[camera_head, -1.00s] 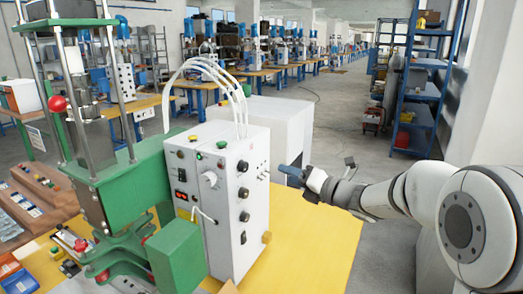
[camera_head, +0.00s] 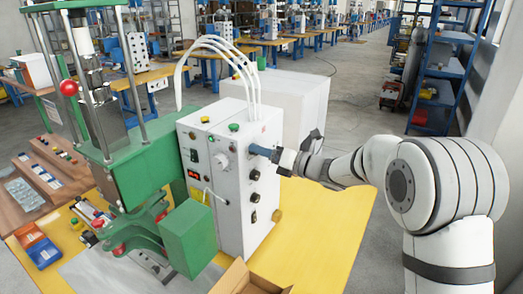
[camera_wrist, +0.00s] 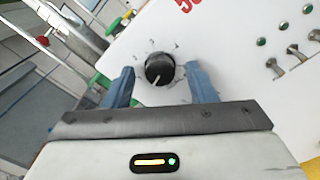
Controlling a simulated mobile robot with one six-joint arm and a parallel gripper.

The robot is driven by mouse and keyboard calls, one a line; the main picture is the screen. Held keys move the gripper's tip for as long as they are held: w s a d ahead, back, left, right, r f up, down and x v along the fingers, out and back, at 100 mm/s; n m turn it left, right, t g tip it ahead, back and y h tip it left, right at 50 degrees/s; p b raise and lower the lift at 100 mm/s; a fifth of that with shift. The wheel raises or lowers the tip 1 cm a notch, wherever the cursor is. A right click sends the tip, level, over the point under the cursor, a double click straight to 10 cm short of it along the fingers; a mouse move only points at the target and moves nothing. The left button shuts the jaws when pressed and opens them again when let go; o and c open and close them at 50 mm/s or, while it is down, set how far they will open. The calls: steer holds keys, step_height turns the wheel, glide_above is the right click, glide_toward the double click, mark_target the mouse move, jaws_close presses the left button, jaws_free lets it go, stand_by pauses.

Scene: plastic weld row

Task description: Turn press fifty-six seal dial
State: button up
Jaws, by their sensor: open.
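The black round seal dial (camera_wrist: 160,69) is on the white face of the press's control box, with a pale pointer line and scale marks around it. In the wrist view my gripper (camera_wrist: 161,80) is open, with one blue finger on each side of the dial and gaps between. I cannot tell how deep the fingers reach. In the head view my gripper (camera_head: 258,151) is at the upper part of the right-hand face of the white control box (camera_head: 228,215), and it hides the dial there. Part of a red number (camera_wrist: 187,5) shows above the dial.
Metal toggle switches (camera_wrist: 293,49) sit right of the dial. More black knobs (camera_head: 254,197) are lower on the same face. The green press (camera_head: 140,165) stands left of the box. An open cardboard box (camera_head: 250,282) is at the front of the yellow table (camera_head: 325,225).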

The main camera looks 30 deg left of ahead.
steer(key=shift+c, duration=0.2)
steer(key=c, duration=0.9)
steer(key=shift+f+m+b, duration=0.1)
steer(key=shift+m+b, duration=0.2)
steer(key=shift+b, duration=0.1)
steer(key=m, duration=2)
steer(key=shift+f+m, duration=0.15)
steer(key=shift+m, duration=0.25)
